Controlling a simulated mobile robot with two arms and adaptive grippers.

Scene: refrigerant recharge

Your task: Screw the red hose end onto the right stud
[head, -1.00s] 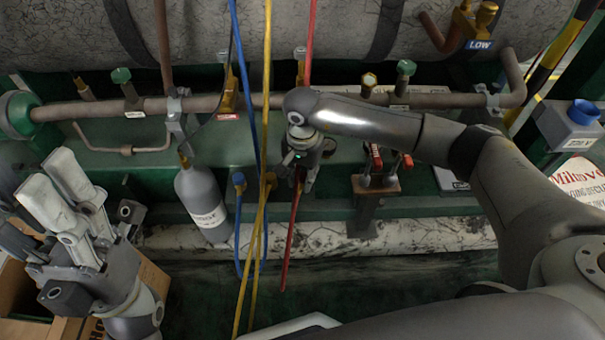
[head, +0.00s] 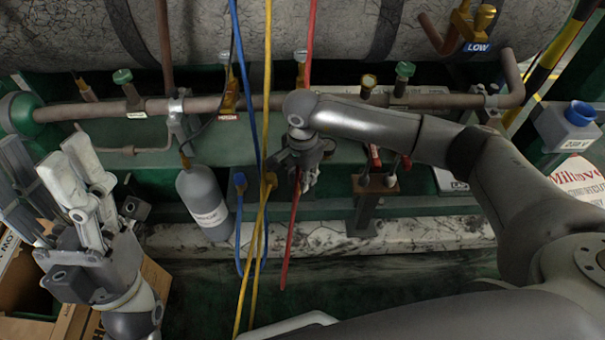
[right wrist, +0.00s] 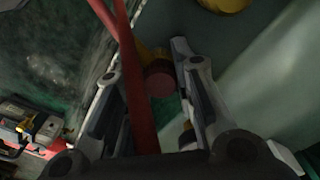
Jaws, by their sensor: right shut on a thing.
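The red hose (head: 289,240) hangs from the top and runs down past my right gripper (head: 302,180). The gripper is shut there, its grip on the hose end mostly hidden by the wrist. In the right wrist view the red hose (right wrist: 140,95) passes by the fingers, and a round reddish end (right wrist: 160,82) with brass shows between them. A rusty post block (head: 375,187) with two small upright fittings and red levers stands right of this gripper. I cannot tell for sure which fitting is the right stud. My left gripper (head: 60,180) is raised and empty at the left, fingers apart.
Blue (head: 238,225) and yellow hoses (head: 247,265) hang just left of my right gripper. A grey bottle (head: 205,205) stands further left. A rusty pipe (head: 330,101) with valves crosses behind. A cardboard box (head: 25,285) is below my left gripper.

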